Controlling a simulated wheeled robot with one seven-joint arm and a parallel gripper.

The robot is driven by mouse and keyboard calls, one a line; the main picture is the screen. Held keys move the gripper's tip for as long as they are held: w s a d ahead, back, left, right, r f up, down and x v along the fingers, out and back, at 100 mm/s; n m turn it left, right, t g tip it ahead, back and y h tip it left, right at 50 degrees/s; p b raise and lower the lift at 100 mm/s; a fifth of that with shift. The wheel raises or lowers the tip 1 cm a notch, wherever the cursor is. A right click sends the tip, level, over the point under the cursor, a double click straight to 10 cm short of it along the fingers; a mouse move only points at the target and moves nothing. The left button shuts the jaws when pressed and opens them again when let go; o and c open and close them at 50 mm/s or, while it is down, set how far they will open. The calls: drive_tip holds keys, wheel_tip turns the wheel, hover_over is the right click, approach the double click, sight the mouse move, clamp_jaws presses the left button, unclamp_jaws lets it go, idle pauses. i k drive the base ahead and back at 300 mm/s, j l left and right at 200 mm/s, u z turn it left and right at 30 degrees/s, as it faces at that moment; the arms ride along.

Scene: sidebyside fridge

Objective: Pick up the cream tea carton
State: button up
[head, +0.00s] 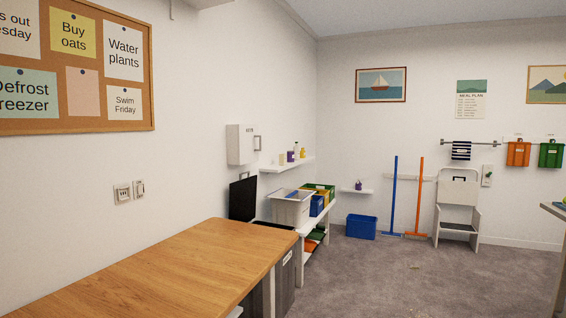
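No cream tea carton can be made out in the head view. Small items stand on a white wall shelf (289,164), among them a purple one and a yellow one, but they are too small to identify. My gripper is not in view.
A bare wooden counter (165,270) runs along the left wall. Beyond it a white bench (318,222) holds several bins. A table edge shows at far right. The carpet (420,275) is largely clear.

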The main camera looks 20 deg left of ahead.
sight(282, 157)
drive_tip(key=i+z, duration=0.15)
drive_tip(key=i, duration=4.4)
drive_tip(key=i+u, duration=0.1)
drive_tip(key=i, duration=0.55)
drive_tip(key=i+l, duration=0.1)
drive_tip(key=i, duration=0.5)
drive_tip(key=i+l+u, duration=0.15)
drive_tip(key=i, duration=0.5)
drive_tip(key=i+u, duration=0.7)
drive_tip(key=i, duration=0.25)
drive_tip(key=i+l+u, duration=0.7)
drive_tip(key=i, duration=0.15)
drive_tip(key=i+j, duration=0.05)
drive_tip(key=j, duration=0.05)
